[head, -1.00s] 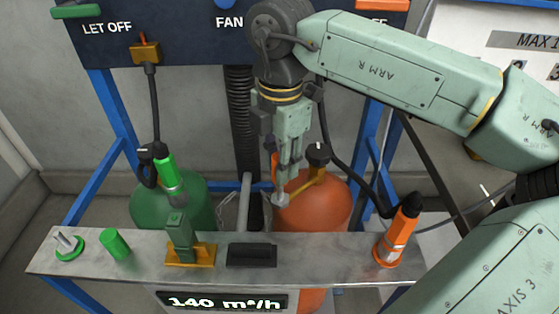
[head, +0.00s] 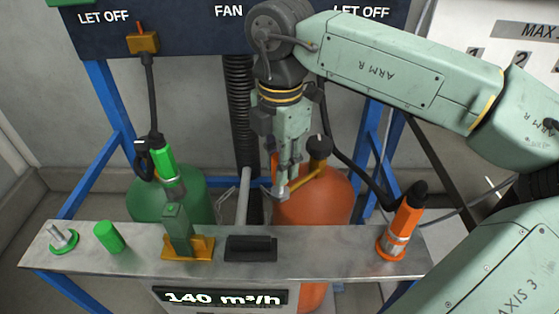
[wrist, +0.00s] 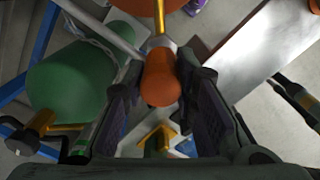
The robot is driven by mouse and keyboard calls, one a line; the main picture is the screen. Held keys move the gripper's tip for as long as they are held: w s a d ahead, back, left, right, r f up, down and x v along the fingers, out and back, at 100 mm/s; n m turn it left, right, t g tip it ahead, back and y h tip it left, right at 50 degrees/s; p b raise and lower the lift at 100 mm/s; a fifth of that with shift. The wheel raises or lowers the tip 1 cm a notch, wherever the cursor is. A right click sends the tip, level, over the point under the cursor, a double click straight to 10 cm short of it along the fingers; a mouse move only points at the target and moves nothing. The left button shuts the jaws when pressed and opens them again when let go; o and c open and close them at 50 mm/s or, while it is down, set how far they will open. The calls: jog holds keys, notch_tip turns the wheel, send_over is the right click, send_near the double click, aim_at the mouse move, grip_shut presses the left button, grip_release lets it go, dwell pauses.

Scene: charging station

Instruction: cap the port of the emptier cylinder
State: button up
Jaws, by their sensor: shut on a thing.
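The orange cylinder (head: 325,195) stands behind the shelf, right of the green cylinder (head: 190,200). Its yellow pipe and metal port (wrist: 160,46) point toward my gripper (head: 281,185). In the wrist view, my gripper (wrist: 160,100) is shut on an orange cap (wrist: 160,82). The cap is in line with the port and overlaps its end; I cannot tell whether it is fully seated. In the head view my fingers mostly hide the cap and port end. A green cap (head: 108,237) lies on the shelf. No fill reading shows on either cylinder.
Blue frame posts (head: 110,110) stand behind.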

jog(key=shift+f+b, duration=1.25)
jog(key=shift+f, duration=0.2)
jog(key=o, duration=1)
jog(key=shift+r, duration=0.15)
notch_tip(320, 180, up, 12)
jog(key=shift+f, duration=0.1)
jog(key=shift+s, duration=0.1)
